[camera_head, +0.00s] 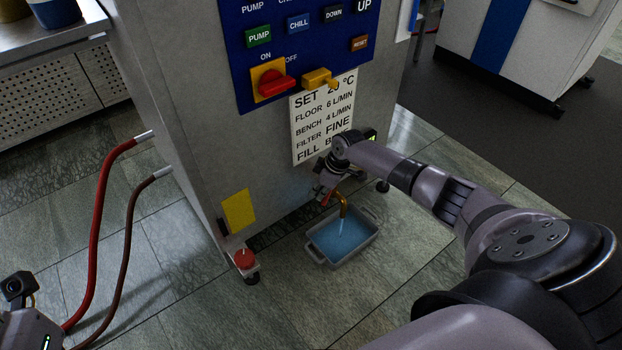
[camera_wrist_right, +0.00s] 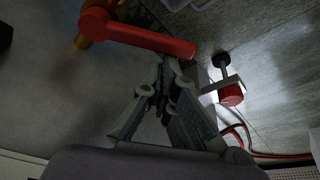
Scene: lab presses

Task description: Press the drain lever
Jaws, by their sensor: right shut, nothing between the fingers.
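The red drain lever (camera_wrist_right: 145,38) runs from a brass tap (camera_wrist_right: 92,28) across the top of the right wrist view. A small part of the lever (camera_head: 327,198) shows in the head view beside the brass spout (camera_head: 343,205). A thin stream falls from the spout into a grey tray (camera_head: 318,254) holding blue water. My right gripper (camera_wrist_right: 172,66) is shut and empty, its fingertips close to the lever's free end; I cannot tell whether they touch. In the head view my right gripper (camera_head: 326,178) is low at the machine's front, partly hidden by its own wrist.
The grey machine (camera_head: 180,110) carries a blue panel (camera_head: 290,50) with several buttons, a red rotary switch (camera_head: 273,84) and a yellow handle (camera_head: 318,77). A red cap (camera_head: 244,259) sits at its lower corner. Red hoses (camera_head: 98,215) run at left.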

